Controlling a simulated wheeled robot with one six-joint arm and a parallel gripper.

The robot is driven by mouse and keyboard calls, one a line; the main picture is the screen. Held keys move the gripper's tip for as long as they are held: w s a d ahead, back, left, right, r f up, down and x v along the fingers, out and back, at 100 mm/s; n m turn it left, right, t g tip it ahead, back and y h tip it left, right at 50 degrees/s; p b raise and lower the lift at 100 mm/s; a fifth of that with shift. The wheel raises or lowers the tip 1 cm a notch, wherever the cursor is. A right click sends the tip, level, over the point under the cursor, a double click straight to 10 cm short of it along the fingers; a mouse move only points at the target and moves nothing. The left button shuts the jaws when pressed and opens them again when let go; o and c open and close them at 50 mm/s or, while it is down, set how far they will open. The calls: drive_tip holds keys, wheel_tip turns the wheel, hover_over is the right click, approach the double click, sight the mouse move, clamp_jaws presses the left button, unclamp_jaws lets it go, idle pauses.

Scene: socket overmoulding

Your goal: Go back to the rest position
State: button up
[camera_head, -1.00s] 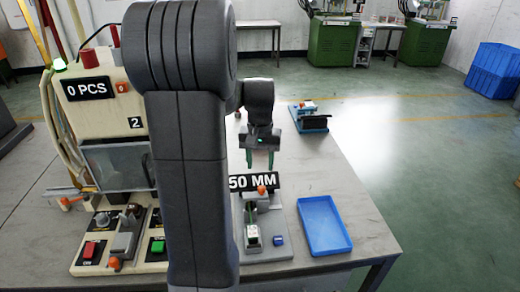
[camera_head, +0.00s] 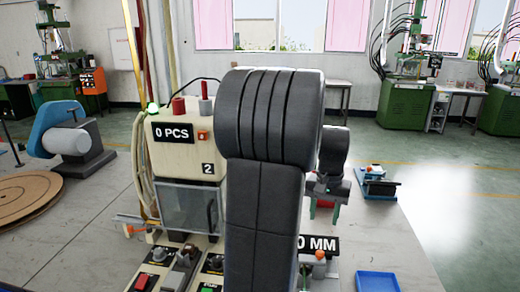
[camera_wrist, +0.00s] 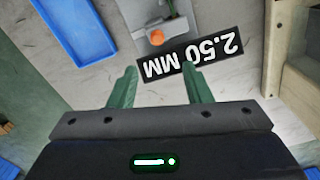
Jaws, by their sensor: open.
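My gripper (camera_head: 324,212) hangs over the table to the right of my large dark arm link in the head view. In the wrist view its two green fingers (camera_wrist: 160,88) stand wide apart with nothing between them. Beyond the fingertips lies a black sign reading 2.50 MM (camera_wrist: 190,60), beside a fixture with an orange knob (camera_wrist: 156,37). In the head view my arm hides part of this sign and fixture.
The moulding machine (camera_head: 180,140) with the 0 PCS display stands left of my arm. A blue tray (camera_head: 377,281) lies at the lower right. A small blue device (camera_head: 377,186) sits at the table's back right. Green machines (camera_head: 404,100) stand on the floor behind.

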sight(322, 252)
drive_tip(key=f, duration=0.8)
drive_tip(key=d+f, duration=0.1)
drive_tip(key=f, duration=0.4)
drive_tip(key=shift+s+f, duration=0.1)
drive_tip(key=shift+s+d, duration=0.1)
drive_tip(key=shift+d, duration=0.25)
drive_tip(key=shift+a, duration=0.1)
